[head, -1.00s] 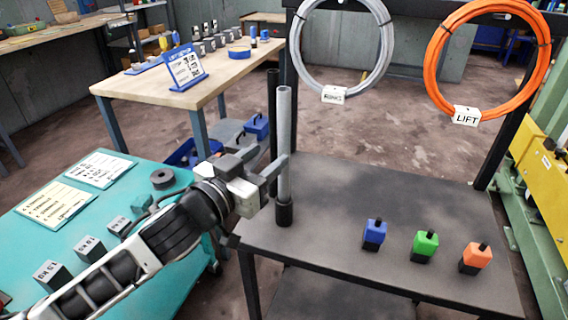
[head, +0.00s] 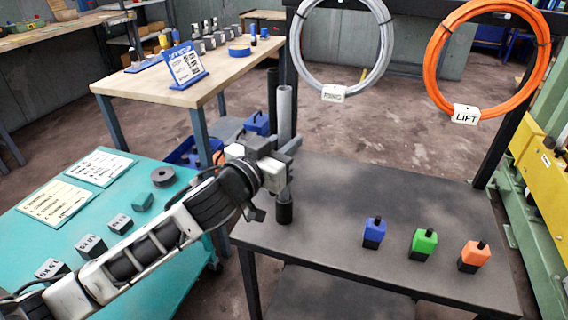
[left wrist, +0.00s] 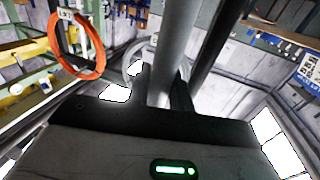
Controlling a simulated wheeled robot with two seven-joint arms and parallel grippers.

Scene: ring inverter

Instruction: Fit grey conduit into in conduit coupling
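The grey conduit (head: 284,105) stands upright with its lower end at the black conduit coupling (head: 284,212) on the dark table. How deep it sits in the coupling cannot be made out. My left gripper (head: 287,152) is at the conduit's middle and hides part of it. The left wrist view shows the conduit (left wrist: 170,50) rising between dark finger parts, close on both sides. Whether they press on it is not clear. My right gripper is not in view.
Blue (head: 374,229), green (head: 424,240) and orange (head: 475,254) blocks stand at the table's front right. A dark upright pole (head: 272,95) stands just behind the conduit. Grey (head: 381,60) and orange (head: 432,70) cable coils hang behind. The table's middle is clear.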

